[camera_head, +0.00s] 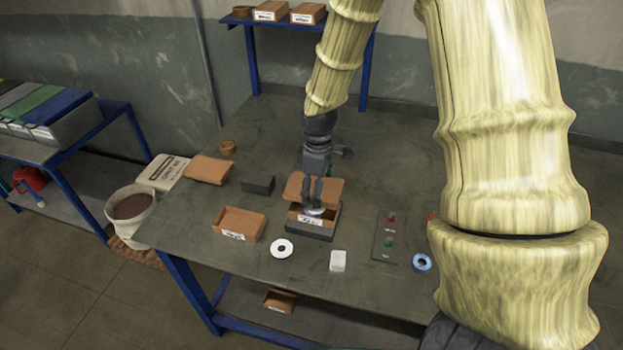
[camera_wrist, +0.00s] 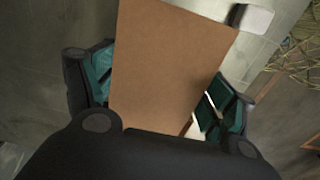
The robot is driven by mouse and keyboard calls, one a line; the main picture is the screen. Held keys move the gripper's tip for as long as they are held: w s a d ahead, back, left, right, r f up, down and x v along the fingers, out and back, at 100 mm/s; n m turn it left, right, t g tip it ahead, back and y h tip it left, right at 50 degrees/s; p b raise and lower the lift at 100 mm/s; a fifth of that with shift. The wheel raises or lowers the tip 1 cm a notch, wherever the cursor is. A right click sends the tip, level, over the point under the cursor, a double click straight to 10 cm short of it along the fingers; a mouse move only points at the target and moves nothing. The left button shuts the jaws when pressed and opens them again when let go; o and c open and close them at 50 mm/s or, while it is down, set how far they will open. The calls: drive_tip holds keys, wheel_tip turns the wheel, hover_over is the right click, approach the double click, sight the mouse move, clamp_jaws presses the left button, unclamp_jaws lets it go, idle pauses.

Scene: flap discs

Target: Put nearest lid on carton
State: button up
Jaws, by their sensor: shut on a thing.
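A flat brown lid (camera_head: 326,188) is held in my gripper (camera_head: 316,200), just above an open carton (camera_head: 325,217). The carton has a white label and stands on a dark grey block. Something pale shows inside the carton below the fingers. The lid looks apart from the carton at the front; I cannot tell whether its back edge touches. In the wrist view the lid (camera_wrist: 168,65) fills the middle, between the green-padded fingers of my gripper (camera_wrist: 160,100). Another flat brown lid or closed box (camera_head: 207,169) lies at the table's left.
Another open carton (camera_head: 238,224) stands to the left. A black box (camera_head: 258,184), a white disc (camera_head: 281,249), a white block (camera_head: 338,261), a button panel (camera_head: 388,243) and a blue roll (camera_head: 422,262) lie around. The table's back is mostly clear.

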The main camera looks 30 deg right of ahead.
drive_tip(key=shift+s+f, duration=0.1)
drive_tip(key=shift+f, duration=0.1)
drive_tip(key=shift+f+b, duration=0.25)
drive_tip(key=shift+b, duration=0.15)
drive_tip(key=shift+w+a+f+b, duration=0.1)
drive_tip(key=shift+w+f+b, duration=0.15)
drive_tip(key=shift+f+b, duration=0.45)
drive_tip(key=shift+s+f+b, duration=0.2)
drive_tip(key=shift+f+b, duration=0.6)
drive_tip(key=shift+f, duration=0.1)
drive_tip(key=shift+f+b, duration=1.1)
drive_tip(key=shift+f, duration=0.15)
drive_tip(key=shift+r+p, duration=1.35)
drive_tip(key=shift+r, duration=0.1)
